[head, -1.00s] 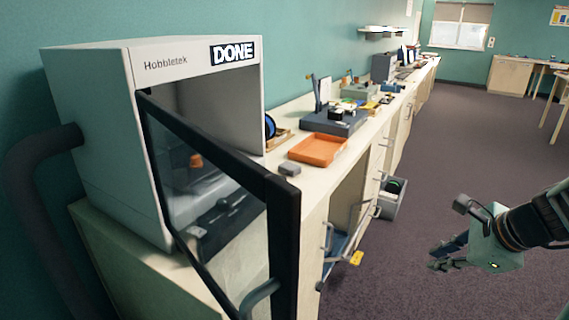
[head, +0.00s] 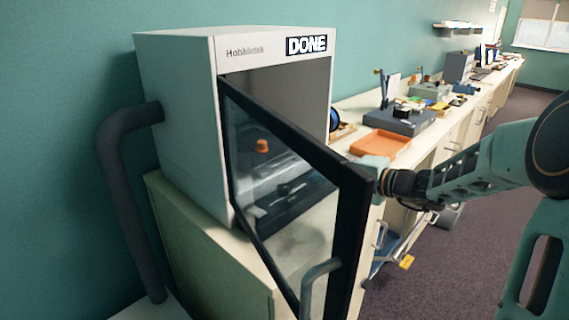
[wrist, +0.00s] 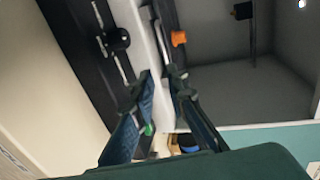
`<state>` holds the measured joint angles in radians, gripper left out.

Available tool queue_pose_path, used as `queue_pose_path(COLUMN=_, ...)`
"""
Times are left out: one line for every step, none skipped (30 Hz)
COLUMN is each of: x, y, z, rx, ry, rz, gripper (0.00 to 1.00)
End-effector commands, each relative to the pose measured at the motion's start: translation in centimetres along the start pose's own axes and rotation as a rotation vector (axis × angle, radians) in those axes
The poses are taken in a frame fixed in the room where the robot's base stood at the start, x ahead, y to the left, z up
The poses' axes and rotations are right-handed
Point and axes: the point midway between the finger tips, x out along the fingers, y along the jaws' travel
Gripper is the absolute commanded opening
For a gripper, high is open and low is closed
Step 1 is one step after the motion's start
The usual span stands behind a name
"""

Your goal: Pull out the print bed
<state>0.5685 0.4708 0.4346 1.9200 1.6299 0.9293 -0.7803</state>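The white printer (head: 175,120), with "DONE" on its front, stands on the counter with its glass door (head: 362,240) swung open. Through the glass I see the print bed (head: 270,165) inside, with a small orange print (head: 262,146) on it and dark parts in front. My gripper (wrist: 160,75) is hidden behind the door frame in the head view. The orange print (wrist: 179,38) lies beyond the right fingertip; a black knob (wrist: 116,40) on a dark part is to the left.
The door's dark frame and handle (head: 315,280) stick out close to my arm. An orange tray (head: 378,143) and a dark grey box (head: 405,120) sit on the counter to the right. A drawer unit below is partly open. The floor at right is free.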

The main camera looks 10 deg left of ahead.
Motion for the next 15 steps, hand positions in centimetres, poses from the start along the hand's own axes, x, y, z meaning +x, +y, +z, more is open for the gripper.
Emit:
queue_pose_path(x=0.2, y=-0.3, z=0.0, rx=-0.008, ry=-0.001, rz=-0.013, gripper=0.14)
queue_pose_path(x=0.4, y=-0.5, z=0.0, rx=-0.011, ry=-0.002, rz=-0.019, gripper=0.14)
queue_pose_path(x=0.7, y=-0.6, z=0.1, rx=-0.014, ry=-0.003, rz=-0.023, gripper=0.14)
queue_pose_path(x=1.0, y=-0.7, z=0.1, rx=-0.015, ry=-0.004, rz=-0.024, gripper=0.14)
queue_pose_path(x=1.3, y=-0.7, z=0.1, rx=-0.015, ry=-0.005, rz=-0.024, gripper=0.14)
queue_pose_path(x=1.9, y=-0.7, z=0.2, rx=-0.016, ry=-0.005, rz=-0.023, gripper=0.14)
queue_pose_path(x=2.3, y=-0.7, z=0.2, rx=-0.016, ry=-0.006, rz=-0.023, gripper=0.14)
queue_pose_path(x=2.8, y=-0.7, z=0.2, rx=-0.016, ry=-0.007, rz=-0.023, gripper=0.14)
queue_pose_path(x=3.5, y=-0.6, z=0.2, rx=-0.015, ry=-0.006, rz=-0.022, gripper=0.14)
queue_pose_path(x=4.2, y=-0.7, z=0.2, rx=-0.015, ry=-0.007, rz=-0.023, gripper=0.14)
queue_pose_path(x=4.8, y=-0.7, z=0.2, rx=-0.015, ry=-0.007, rz=-0.023, gripper=0.14)
queue_pose_path(x=5.6, y=-0.7, z=0.2, rx=-0.014, ry=-0.006, rz=-0.022, gripper=0.14)
queue_pose_path(x=6.2, y=-0.7, z=0.3, rx=-0.014, ry=-0.008, rz=-0.023, gripper=0.14)
queue_pose_path(x=6.7, y=-0.7, z=0.3, rx=-0.015, ry=-0.007, rz=-0.022, gripper=0.14)
queue_pose_path(x=7.5, y=-0.7, z=0.2, rx=-0.014, ry=-0.007, rz=-0.022, gripper=0.14)
